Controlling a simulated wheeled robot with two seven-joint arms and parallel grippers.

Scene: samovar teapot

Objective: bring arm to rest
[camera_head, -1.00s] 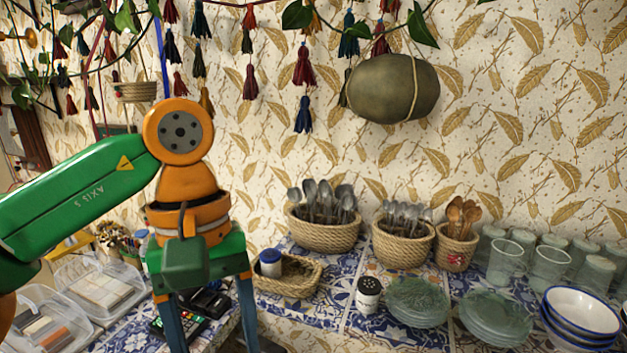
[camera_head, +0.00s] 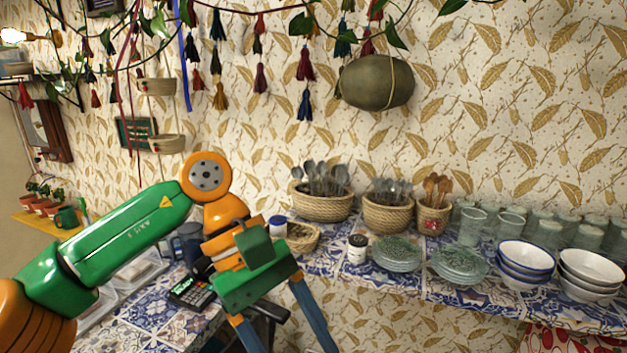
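My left arm comes in from the left, green and orange, and bends down at an orange wrist joint. My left gripper (camera_head: 285,335) hangs at its end in front of the tiled counter, tilted, with its two blue fingers spread apart. The fingers run down to the bottom edge of the picture, so their tips are hardly seen. My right gripper is not in view.
The blue-tiled counter (camera_head: 340,262) holds baskets of spoons (camera_head: 322,203), a white shaker (camera_head: 357,249), stacked green plates (camera_head: 397,252), bowls (camera_head: 526,262) and glasses. A card terminal (camera_head: 190,291) lies left of the gripper. A green gourd (camera_head: 377,82) hangs above.

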